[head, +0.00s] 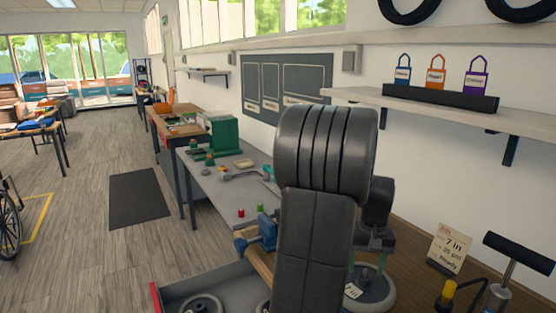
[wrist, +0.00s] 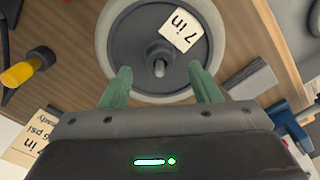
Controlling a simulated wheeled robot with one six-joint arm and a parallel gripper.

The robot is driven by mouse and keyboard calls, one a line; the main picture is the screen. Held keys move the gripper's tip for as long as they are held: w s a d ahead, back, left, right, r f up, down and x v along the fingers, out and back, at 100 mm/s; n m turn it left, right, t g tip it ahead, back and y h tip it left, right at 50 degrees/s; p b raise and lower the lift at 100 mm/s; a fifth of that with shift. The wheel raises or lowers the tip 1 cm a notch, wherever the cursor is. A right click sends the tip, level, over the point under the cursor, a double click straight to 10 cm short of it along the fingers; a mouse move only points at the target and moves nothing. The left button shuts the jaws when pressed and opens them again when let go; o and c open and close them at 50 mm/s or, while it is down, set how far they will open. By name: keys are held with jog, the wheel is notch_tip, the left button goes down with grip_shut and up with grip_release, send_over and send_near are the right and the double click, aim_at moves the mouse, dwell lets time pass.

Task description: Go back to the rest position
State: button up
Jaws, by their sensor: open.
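My gripper (wrist: 162,84) has two green fingers, held apart with nothing between them. In the wrist view the fingers point at a grey wheel (wrist: 125,50) with a pale rim, a hub bolt and a tag marked "7 in". The wheel lies flat on the wooden bench. In the head view my dark grey arm fills the middle and hides part of the bench. My gripper (head: 366,258) shows behind it, pointing down over the wheel (head: 385,295). Whether a fingertip touches the wheel cannot be told.
A sign card (head: 449,248) and a black-handled pump (head: 508,275) stand to the right. A blue vise (head: 262,236) is left of my arm. A wall shelf (head: 450,113) holds coloured padlock shapes. A grey table (head: 215,185) with small parts lies beyond.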

notch_tip(320, 180, up, 12)
notch_tip(320, 180, down, 14)
jog(key=shift+s+f, duration=0.1)
jog(key=shift+f, duration=0.15)
notch_tip(320, 180, up, 6)
jog(key=p, duration=0.4)
